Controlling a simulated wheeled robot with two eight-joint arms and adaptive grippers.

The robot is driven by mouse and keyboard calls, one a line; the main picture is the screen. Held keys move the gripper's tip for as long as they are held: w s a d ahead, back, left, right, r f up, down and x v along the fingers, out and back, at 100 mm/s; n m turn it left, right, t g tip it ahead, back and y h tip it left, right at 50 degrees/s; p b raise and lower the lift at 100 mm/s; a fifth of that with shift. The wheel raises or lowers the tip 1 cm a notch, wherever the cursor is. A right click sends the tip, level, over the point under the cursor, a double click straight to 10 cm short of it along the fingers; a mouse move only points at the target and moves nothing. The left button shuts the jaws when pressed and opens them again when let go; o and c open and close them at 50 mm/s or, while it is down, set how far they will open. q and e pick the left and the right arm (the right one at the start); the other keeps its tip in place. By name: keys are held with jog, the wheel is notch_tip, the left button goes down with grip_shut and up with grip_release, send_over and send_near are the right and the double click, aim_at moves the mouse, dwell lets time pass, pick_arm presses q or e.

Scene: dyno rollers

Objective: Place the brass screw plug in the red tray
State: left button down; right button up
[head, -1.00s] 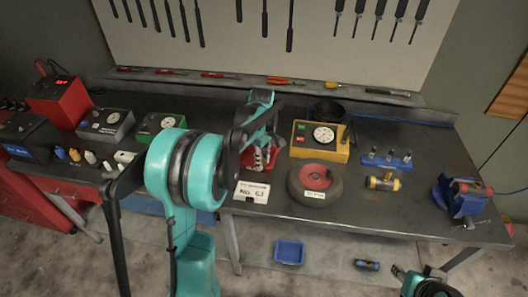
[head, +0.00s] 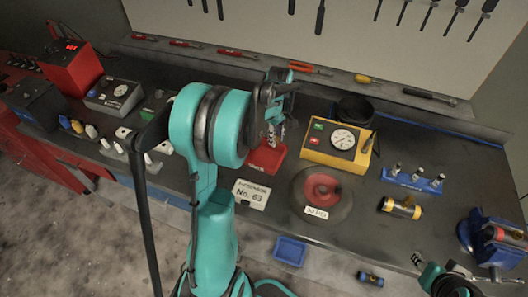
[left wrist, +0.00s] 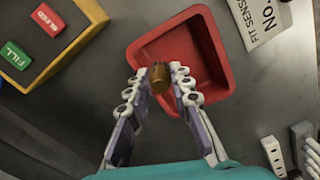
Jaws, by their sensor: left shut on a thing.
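The red tray (head: 262,160) lies on the dark workbench, and it also shows in the left wrist view (left wrist: 205,42), empty where I can see its floor. My left gripper (head: 277,130) is over the tray. In the left wrist view, the left gripper (left wrist: 158,84) is shut on the brass screw plug (left wrist: 158,74), a small brown-gold cylinder between the fingertips. The plug appears in front of the tray's interior; its height above the floor is hard to tell. Part of my right gripper (head: 446,283) shows at the lower right, its fingers unclear.
A yellow gauge box (head: 337,146) stands right of the tray. A white sign (head: 251,194) and a black wheel with a red hub (head: 321,192) lie in front. A blue rack (head: 412,180) and blue vise (head: 494,238) are farther right.

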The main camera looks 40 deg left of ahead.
pick_arm(q)
jog(key=s+a+f, duration=0.3)
jog(key=shift+s+a+b, duration=0.15)
jog(key=shift+a+b, duration=0.05)
jog(key=shift+b, duration=0.15)
jog(key=shift+f+b, duration=0.6)
jog(key=shift+f, duration=1.4)
jog(key=shift+f, duration=0.1)
jog(key=c, duration=1.3)
grip_release()
jog(key=shift+c, duration=0.2)
